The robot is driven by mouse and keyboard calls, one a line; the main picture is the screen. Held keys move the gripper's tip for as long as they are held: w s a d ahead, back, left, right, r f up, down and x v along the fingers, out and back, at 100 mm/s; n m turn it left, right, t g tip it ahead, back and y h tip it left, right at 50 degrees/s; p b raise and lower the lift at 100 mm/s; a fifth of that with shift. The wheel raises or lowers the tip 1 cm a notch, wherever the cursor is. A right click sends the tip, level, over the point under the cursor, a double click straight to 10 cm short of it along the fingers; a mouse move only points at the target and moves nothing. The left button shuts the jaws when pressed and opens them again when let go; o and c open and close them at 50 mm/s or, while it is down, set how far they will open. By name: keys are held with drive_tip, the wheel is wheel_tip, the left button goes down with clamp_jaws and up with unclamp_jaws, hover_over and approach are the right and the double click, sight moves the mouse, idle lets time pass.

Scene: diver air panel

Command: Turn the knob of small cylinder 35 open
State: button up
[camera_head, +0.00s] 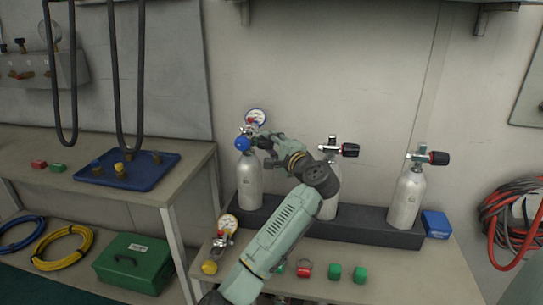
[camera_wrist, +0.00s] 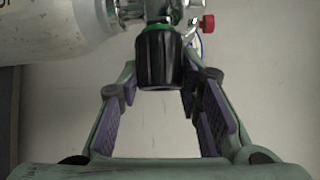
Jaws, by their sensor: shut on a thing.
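Three small silver cylinders stand in a dark rack (camera_head: 375,232). The left cylinder (camera_head: 249,185) has a valve with a pressure gauge (camera_head: 256,116) and a blue knob (camera_head: 241,143) fitted. My gripper (camera_head: 266,143) is at the right side of this valve. In the wrist view the black valve knob (camera_wrist: 160,60), with a green ring at its base, sits between the purple-padded fingers of my gripper (camera_wrist: 161,75), which are shut on it. The cylinder body (camera_wrist: 60,25) shows at upper left there. I cannot read any cylinder number.
The middle cylinder (camera_head: 328,205) is partly behind my arm; the right cylinder (camera_head: 405,200) stands clear. A loose gauge regulator (camera_head: 227,227) and red and green caps lie on the bench front. A blue tray (camera_head: 110,180) is on the left table.

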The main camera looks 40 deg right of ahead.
drive_tip(key=shift+f, duration=0.15)
drive_tip(key=o, duration=1.2)
drive_tip(key=s+a, duration=0.2)
drive_tip(key=s, duration=1)
drive_tip(key=shift+r, duration=0.2)
drive_tip(key=shift+w, duration=0.1)
